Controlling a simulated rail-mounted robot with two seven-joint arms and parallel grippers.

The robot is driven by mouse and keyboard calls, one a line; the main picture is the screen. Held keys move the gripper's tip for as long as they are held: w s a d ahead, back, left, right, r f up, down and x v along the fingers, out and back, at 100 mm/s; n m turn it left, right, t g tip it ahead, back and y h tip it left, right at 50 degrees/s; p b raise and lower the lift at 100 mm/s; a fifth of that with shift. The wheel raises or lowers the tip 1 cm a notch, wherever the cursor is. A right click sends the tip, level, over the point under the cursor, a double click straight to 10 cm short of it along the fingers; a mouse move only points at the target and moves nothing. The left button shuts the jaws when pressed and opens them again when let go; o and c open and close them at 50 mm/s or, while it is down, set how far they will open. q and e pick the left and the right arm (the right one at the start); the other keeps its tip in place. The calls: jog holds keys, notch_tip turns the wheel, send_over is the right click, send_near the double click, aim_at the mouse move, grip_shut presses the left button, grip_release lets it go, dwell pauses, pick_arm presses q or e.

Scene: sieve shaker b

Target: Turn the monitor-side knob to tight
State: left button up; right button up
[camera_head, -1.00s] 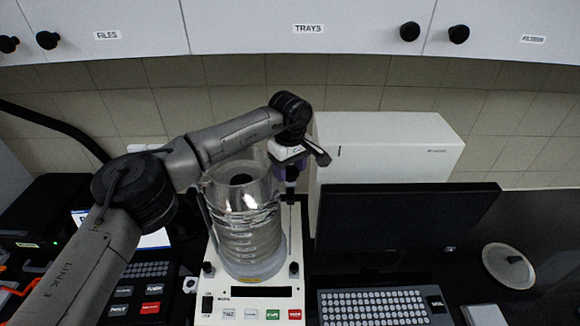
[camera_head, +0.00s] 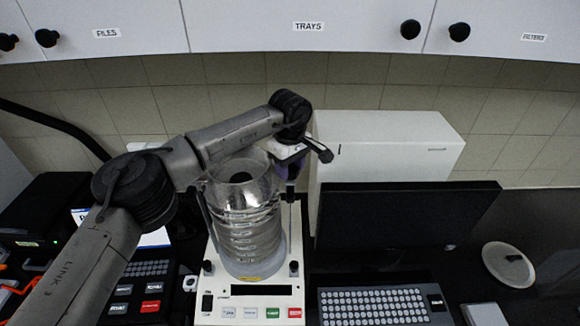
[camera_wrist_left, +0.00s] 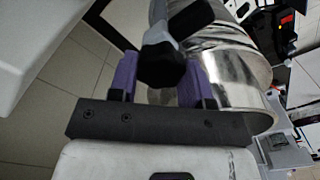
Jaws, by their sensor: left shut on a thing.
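The sieve shaker stands in the middle of the head view, with a clear-topped metal sieve stack (camera_head: 246,225) on a white base (camera_head: 232,308). My left gripper (camera_head: 287,176) reaches down beside the stack's right side, the side toward the monitor (camera_head: 400,220). In the left wrist view, its purple fingers (camera_wrist_left: 161,78) are shut on a black knob (camera_wrist_left: 160,62), with one finger on each side. The metal stack (camera_wrist_left: 235,65) is right beside it. In the head view, the gripper and wrist mostly hide the knob. My right gripper is not in view.
A white box (camera_head: 385,150) stands behind the monitor. A keyboard (camera_head: 375,305) lies in front, and a round lid (camera_head: 508,265) lies at right. A dark device with buttons (camera_head: 140,290) is left of the shaker. Wall cabinets hang above.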

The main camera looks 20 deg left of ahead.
pick_arm(q)
jog(key=n, duration=0.4)
jog(key=shift+b, duration=0.3)
jog(key=n, duration=0.4)
jog(key=n+b, duration=0.1)
jog(key=n, duration=0.5)
jog(key=shift+s+n, duration=0.1)
jog(key=shift+n, duration=1)
jog(key=shift+n+b, duration=0.3)
jog(key=shift+n, duration=0.2)
jog(key=shift+r, duration=0.1)
jog(key=o, duration=0.6)
jog(key=shift+o, duration=0.2)
